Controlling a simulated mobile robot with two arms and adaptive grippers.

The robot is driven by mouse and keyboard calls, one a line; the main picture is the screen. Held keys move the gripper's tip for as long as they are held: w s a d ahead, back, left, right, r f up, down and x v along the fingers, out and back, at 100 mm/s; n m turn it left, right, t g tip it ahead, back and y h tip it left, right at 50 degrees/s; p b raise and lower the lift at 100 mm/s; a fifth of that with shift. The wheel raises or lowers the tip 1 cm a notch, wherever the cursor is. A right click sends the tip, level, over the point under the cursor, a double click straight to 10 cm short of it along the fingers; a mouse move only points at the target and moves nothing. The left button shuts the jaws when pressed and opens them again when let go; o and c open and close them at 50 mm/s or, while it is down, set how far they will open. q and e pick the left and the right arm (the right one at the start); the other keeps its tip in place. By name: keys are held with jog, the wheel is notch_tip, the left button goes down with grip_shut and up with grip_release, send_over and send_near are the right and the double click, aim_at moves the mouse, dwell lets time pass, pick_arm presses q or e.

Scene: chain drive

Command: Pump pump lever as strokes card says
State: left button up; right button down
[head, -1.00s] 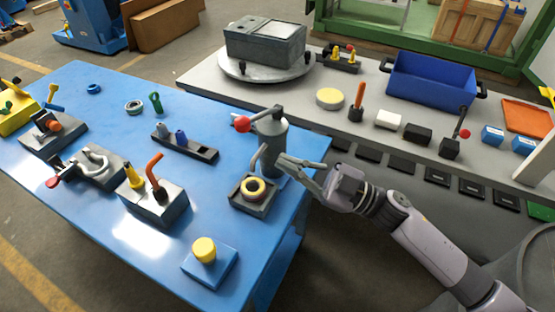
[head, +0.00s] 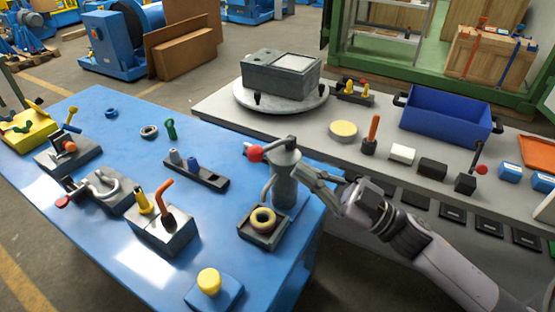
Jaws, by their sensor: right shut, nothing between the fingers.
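The pump (head: 285,185) is a grey upright cylinder with a spout at its left side, standing near the right edge of the blue table. Its pump lever (head: 270,147) is a dark bar on top, pointing left and ending in a red knob (head: 255,154). My right gripper (head: 303,170) is shut and empty, with its fingertips close to the right side of the pump, below the lever's top joint. Whether it touches the pump I cannot tell. My left gripper is out of view. I cannot make out a strokes card.
The blue table (head: 110,255) also bears a yellow ring on a dark block (head: 263,222), a yellow button on a blue block (head: 212,285) and several fixtures. A grey bench (head: 300,123) behind carries a blue bin (head: 448,112), a turntable with a metal box (head: 281,75) and small blocks.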

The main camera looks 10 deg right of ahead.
jog(key=shift+w+d+r+m+t+h+b, duration=0.15)
jog(key=shift+w+r+m+t+h+b, duration=0.15)
jog(key=shift+r+m, duration=0.35)
jog(key=shift+w+d+r+m+t+h+b, duration=0.2)
jog(key=shift+r+m+b, duration=0.2)
jog(key=shift+m, duration=0.5)
jog(key=shift+w+d+r+m+t+h+b, duration=0.1)
jog(key=shift+w+r+m+t+h+b, duration=0.2)
jog(key=shift+r+m, duration=0.35)
jog(key=shift+f, duration=0.1)
jog(key=p+x, duration=0.4)
jog(key=x, duration=0.6)
notch_tip(320, 180, down, 4)
jog(key=shift+p, duration=0.35)
